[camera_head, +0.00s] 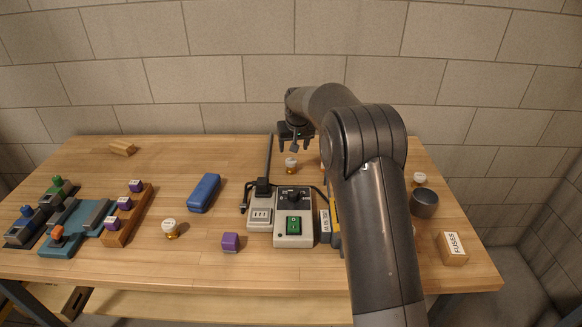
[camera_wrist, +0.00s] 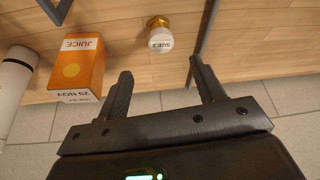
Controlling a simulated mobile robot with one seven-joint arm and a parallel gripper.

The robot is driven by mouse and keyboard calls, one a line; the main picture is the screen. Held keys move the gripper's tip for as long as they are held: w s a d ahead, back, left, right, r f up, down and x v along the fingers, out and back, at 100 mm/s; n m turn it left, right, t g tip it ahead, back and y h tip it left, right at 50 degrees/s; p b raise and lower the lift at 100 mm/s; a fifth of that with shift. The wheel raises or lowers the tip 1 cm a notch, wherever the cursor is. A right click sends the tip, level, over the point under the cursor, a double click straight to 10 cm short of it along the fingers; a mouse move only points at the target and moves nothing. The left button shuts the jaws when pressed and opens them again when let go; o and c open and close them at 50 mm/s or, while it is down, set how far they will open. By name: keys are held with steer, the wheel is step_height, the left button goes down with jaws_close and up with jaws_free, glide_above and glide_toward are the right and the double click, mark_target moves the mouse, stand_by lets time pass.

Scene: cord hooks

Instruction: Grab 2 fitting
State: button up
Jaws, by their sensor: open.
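In the wrist view, a small fitting (camera_wrist: 160,37) with a gold base and a white cap stands on the wooden table; its label seems to read "SIZE 2". It lies ahead of my gripper (camera_wrist: 162,80), which is open with nothing between its fingers. In the head view, my gripper (camera_head: 295,138) is above the back of the table, and a white-capped fitting (camera_head: 291,164) stands below it, apart from it. Similar fittings stand at the front left (camera_head: 170,229) and at the right (camera_head: 418,180); their labels are too small to read.
An orange juice carton (camera_wrist: 82,66) and a white bottle (camera_wrist: 14,88) stand left of the fitting in the wrist view. A power strip (camera_head: 260,217), a switch box (camera_head: 293,226), a blue case (camera_head: 204,192) and a dark cup (camera_head: 424,203) are on the table. My arm hides part of it.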

mark_target(291, 161)
steer(key=x, duration=1.1)
steer(key=shift+s+a, duration=0.1)
steer(key=shift+s, duration=0.1)
steer(key=shift+c, duration=0.2)
steer(key=c, duration=1.1)
